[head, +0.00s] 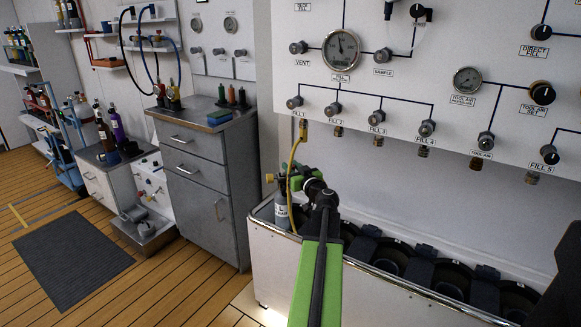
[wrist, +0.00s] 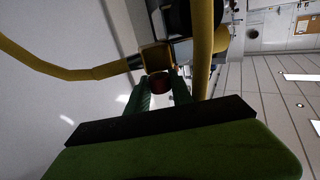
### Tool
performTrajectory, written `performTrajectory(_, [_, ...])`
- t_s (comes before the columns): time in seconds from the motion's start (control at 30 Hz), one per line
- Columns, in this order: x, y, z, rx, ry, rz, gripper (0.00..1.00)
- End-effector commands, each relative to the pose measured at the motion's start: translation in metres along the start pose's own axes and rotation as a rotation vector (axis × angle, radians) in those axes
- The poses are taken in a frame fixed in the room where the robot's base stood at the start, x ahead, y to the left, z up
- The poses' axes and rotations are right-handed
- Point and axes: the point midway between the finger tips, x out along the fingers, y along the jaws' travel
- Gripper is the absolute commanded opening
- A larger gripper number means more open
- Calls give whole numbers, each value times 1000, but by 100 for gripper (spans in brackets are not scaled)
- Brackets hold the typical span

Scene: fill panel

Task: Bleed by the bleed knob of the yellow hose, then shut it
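The yellow hose (head: 293,152) hangs from the FILL 1 outlet (head: 303,124) and runs down to the top of a grey cylinder (head: 282,208). In the wrist view the hose (wrist: 62,71) curves in from the left to a brass block (wrist: 155,57). A dark red-brown bleed knob (wrist: 157,84) sticks out of that block towards me. My gripper (wrist: 160,84) has its green fingers on either side of the knob, tips level with it. Whether they press on it is unclear. In the head view my gripper (head: 299,180) is at the hose's lower end, partly hidden by my arm.
The fill panel (head: 440,60) with gauges, valve knobs and outlets hangs above. A white trough (head: 270,252) with dark round holders lies below to the right. A grey drawer cabinet (head: 205,185) stands left. The floor by the dark mat (head: 70,258) is clear.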

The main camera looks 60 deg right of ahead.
Motion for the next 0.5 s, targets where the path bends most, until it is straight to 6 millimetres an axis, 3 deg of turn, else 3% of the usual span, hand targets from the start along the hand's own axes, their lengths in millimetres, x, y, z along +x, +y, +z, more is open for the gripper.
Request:
performTrajectory(0.03, [0, -1, 0, 0, 0, 0, 18])
performTrajectory(0.17, [1, -2, 0, 0, 0, -2, 1])
performTrajectory(0.27, [1, -3, 0, 0, 0, -3, 0])
performTrajectory(0.3, [18, 9, 0, 0, 0, -10, 0])
performTrajectory(0.37, [7, -1, 0, 0, 0, -7, 0])
performTrajectory(0.5, [3, -6, 0, 0, 0, 8, 0])
